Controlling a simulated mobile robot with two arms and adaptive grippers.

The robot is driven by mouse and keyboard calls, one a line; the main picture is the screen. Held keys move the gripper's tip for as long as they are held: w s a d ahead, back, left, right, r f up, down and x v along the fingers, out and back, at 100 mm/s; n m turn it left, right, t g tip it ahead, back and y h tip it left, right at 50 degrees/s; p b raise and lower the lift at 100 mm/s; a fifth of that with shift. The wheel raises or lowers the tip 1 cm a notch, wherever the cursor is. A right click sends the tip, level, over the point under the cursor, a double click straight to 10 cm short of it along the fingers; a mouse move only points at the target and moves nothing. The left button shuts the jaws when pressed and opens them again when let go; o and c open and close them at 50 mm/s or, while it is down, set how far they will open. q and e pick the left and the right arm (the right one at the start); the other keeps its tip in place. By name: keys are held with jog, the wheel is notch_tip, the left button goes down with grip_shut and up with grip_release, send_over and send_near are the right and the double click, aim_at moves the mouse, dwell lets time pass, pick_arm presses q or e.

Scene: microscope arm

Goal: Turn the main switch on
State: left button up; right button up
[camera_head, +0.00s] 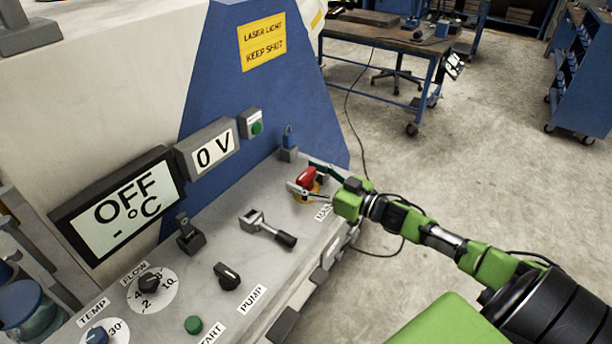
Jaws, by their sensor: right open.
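The main switch (306,177) is a red knob on a yellow base at the far right end of the grey control panel. Its label below is partly hidden by my gripper. My right gripper (304,180) is open, with one finger on each side of the red knob. I cannot tell whether the fingers touch it. The voltage display (214,150) reads 0 V and the temperature display (122,205) reads OFF. My left gripper is not in view.
The panel (225,247) also carries a black-handled lever (270,231), a black pump knob (227,276), a flow dial (150,283), a temp dial (97,336) and a green start button (193,325). A blue padlock-like part (289,140) stands behind the switch. Open floor lies right.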

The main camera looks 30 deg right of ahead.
jog(key=shift+w, duration=0.1)
jog(key=c, duration=1.6)
jog(key=shift+a+r+m+t+h+p, duration=0.15)
jog(key=shift+m+t+h+p, duration=0.35)
jog(key=shift+h+p, duration=0.55)
jog(key=shift+m+h+p, duration=0.7)
jog(key=shift+h+p, duration=0.05)
jog(key=m+h+p, duration=0.1)
jog(key=h, duration=0.1)
jog(key=shift+m+h, duration=0.3)
jog(key=shift+m, duration=0.1)
jog(key=shift+m+h, duration=0.7)
jog(key=shift+h, duration=0.5)
jog(key=shift+h+p, duration=0.3)
jog(key=shift+h, duration=0.1)
jog(key=o, duration=1.6)
